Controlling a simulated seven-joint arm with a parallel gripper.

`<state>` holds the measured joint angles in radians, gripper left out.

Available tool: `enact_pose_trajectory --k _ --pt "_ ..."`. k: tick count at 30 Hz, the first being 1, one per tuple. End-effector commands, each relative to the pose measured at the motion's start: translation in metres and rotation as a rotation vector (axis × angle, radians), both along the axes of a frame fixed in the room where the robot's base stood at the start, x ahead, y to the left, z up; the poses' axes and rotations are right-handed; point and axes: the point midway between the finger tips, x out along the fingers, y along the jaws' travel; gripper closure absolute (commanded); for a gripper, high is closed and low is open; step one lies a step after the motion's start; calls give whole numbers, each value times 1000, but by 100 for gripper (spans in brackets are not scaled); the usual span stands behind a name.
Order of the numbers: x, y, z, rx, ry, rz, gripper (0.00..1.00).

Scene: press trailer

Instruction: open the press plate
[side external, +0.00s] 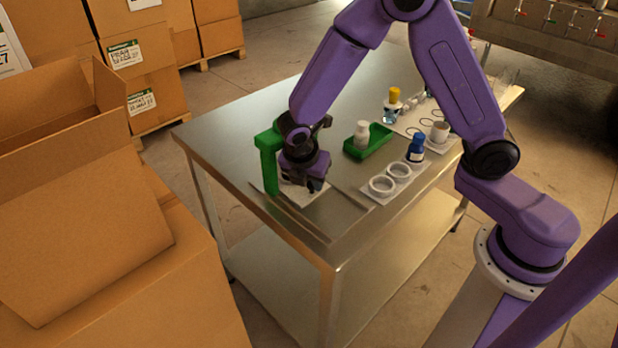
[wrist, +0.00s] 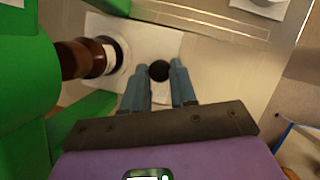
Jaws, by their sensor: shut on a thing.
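The green press (side external: 267,163) stands at the left end of the steel table. It also fills the left side of the wrist view (wrist: 25,95). My gripper (side external: 312,184) is low over the table, just right of the press column. In the wrist view my gripper's two blue-grey fingertips (wrist: 160,72) are shut on a round black knob (wrist: 159,69). A brown bottle (wrist: 100,57) with a white label is beside the press, left of the fingers. I cannot make out the press plate clearly; my wrist hides much of that area in the side view.
To the right on the table (side external: 225,140) are a green tray (side external: 379,138) with a white bottle (side external: 362,133), a blue bottle (side external: 416,147), white rings (side external: 382,185) and a yellow-capped bottle (side external: 393,103). Cardboard boxes (side external: 85,225) stand left, off the table. The front edge is clear.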

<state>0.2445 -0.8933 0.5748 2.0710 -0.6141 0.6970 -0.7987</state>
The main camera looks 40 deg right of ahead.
Motion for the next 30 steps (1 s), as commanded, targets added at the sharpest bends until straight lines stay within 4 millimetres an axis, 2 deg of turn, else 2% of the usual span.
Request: enact_pose_trajectory --k 12,15,20,28,29,30 --pt "-75 1 1 -1 0 7 100" --pt "-88 1 1 -1 0 6 100" --pt "-96 1 1 1 -1 3 100" --pt "-96 1 1 2 -2 1 100" --pt "-96 1 1 2 -2 1 67" --pt "-96 1 1 2 -1 1 54"
